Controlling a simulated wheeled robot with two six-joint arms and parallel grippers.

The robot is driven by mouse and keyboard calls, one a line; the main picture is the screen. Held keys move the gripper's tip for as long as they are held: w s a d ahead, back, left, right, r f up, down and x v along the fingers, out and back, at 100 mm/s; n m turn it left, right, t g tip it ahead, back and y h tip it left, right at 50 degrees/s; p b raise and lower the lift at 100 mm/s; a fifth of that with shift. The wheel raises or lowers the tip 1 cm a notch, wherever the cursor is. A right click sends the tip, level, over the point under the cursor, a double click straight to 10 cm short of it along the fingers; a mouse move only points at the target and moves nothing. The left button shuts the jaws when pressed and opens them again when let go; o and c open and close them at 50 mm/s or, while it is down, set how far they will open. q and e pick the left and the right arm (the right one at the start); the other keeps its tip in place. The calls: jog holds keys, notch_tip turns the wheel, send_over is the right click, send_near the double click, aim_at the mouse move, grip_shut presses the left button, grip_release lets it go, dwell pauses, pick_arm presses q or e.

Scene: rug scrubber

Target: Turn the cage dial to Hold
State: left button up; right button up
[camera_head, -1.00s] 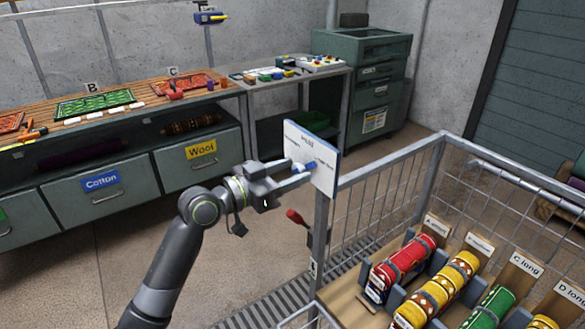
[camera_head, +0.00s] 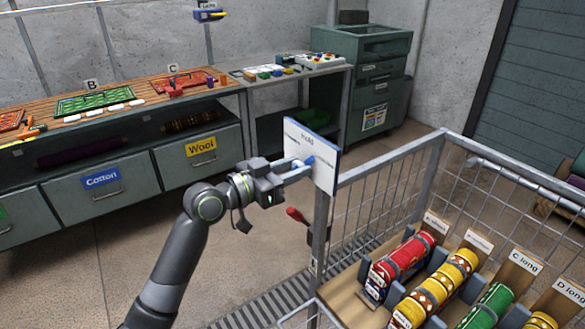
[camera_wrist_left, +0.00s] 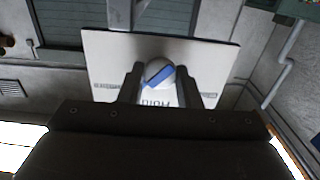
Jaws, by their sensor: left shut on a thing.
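The cage dial (camera_wrist_left: 158,72) is a pale round knob with a blue bar, on a white panel (camera_head: 322,176) at the cage's corner post. In the left wrist view the bar lies at a slant, not straight at the word Hold, which appears upside down on the near side of the knob. The blue part of the dial (camera_head: 310,160) also shows in the head view. My left gripper (camera_head: 299,166) is shut on the dial, one finger on each side in the left wrist view (camera_wrist_left: 157,80). My right gripper is out of view.
The wire cage (camera_head: 390,160) stands right of the panel, with rolled rugs (camera_head: 402,258) in labelled slots. A red-handled lever (camera_head: 295,214) sticks out below the panel. A workbench with drawers (camera_head: 100,190) runs along the back left. Open floor lies between.

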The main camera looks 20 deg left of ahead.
pick_arm(q)
jog(key=n+p, duration=0.3)
jog(key=n, duration=0.1)
jog(key=shift+a+r+n, duration=0.1)
jog(key=shift+n, duration=0.3)
jog(key=shift+n+p, duration=0.75)
jog(key=shift+n, duration=0.45)
jog(key=shift+n+p, duration=0.65)
jog(key=shift+n, duration=0.55)
jog(key=shift+f, duration=0.2)
jog(key=o, duration=0.9)
